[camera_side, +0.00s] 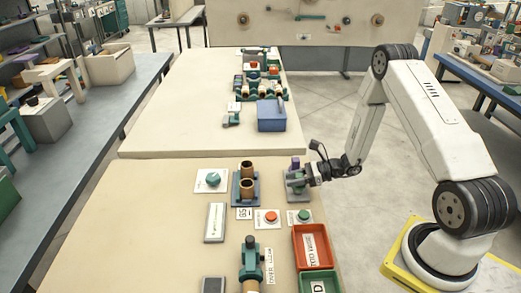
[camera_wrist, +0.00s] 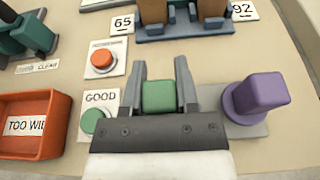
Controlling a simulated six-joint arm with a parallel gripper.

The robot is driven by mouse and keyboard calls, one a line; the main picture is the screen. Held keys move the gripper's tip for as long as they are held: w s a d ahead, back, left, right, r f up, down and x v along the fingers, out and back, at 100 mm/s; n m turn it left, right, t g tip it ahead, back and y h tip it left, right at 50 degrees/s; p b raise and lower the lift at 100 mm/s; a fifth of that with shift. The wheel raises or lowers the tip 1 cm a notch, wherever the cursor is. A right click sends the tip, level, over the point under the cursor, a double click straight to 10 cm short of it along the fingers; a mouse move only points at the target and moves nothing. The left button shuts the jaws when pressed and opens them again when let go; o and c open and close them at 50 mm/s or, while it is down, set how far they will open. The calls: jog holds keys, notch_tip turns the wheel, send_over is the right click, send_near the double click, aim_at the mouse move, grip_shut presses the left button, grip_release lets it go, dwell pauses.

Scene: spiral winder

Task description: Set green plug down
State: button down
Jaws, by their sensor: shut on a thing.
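The green plug (camera_wrist: 158,97) sits between the two fingers of my gripper (camera_wrist: 160,76), which is shut on it, in the wrist view. In the side view my gripper (camera_side: 297,181) is low at the right edge of the near table, and I cannot make the green plug out there. A purple plug (camera_wrist: 258,94) stands just right of my gripper on a grey plate (camera_wrist: 240,126); its top also shows in the side view (camera_side: 295,161). The underside of the green plug is hidden, so I cannot tell whether it touches the plate.
A blue stand with copper-brown cylinders (camera_side: 248,186) is beyond my fingers. A red button (camera_wrist: 102,60) and a green button (camera_wrist: 94,121) marked GOOD lie to the left. A red bin (camera_wrist: 34,142) marked TOO WIDE is farther left. A teal device (camera_side: 250,262) stands nearer the front.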

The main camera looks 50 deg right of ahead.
jog(key=shift+f, duration=0.15)
jog(key=shift+c, duration=1.8)
grip_release()
jog(key=shift+d+r, duration=0.1)
jog(key=shift+r, duration=0.1)
jog(key=v, duration=1.2)
jog(key=shift+a, duration=0.2)
